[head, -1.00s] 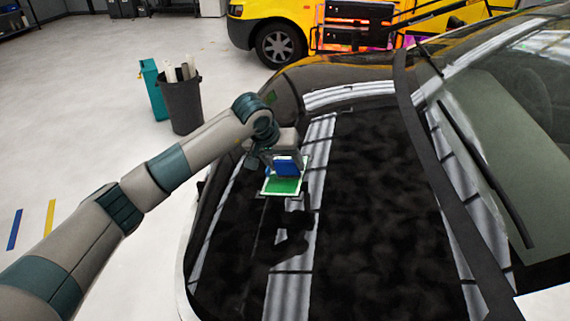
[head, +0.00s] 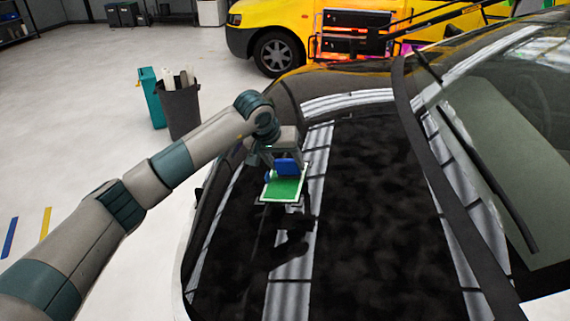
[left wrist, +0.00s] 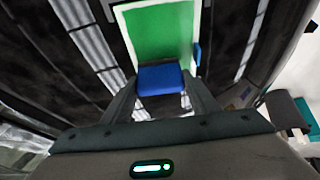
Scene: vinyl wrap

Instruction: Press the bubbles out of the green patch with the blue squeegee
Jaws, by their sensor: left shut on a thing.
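The green patch (head: 284,189), a small rectangle with a pale border, lies on the dark car hood. It also shows in the left wrist view (left wrist: 160,37). My left gripper (head: 282,160) is shut on the blue squeegee (head: 286,168), which is over the far end of the patch. In the left wrist view the squeegee (left wrist: 160,79) sits between the two fingers, across one end of the patch. I cannot tell whether its edge touches the patch. No bubbles can be made out at this size. My right gripper is not in view.
The glossy black hood (head: 375,210) stretches around the patch, with the windshield (head: 500,150) to the right. A dark bin (head: 180,108) and a teal box (head: 152,97) stand on the floor at left. A yellow van (head: 270,30) is behind.

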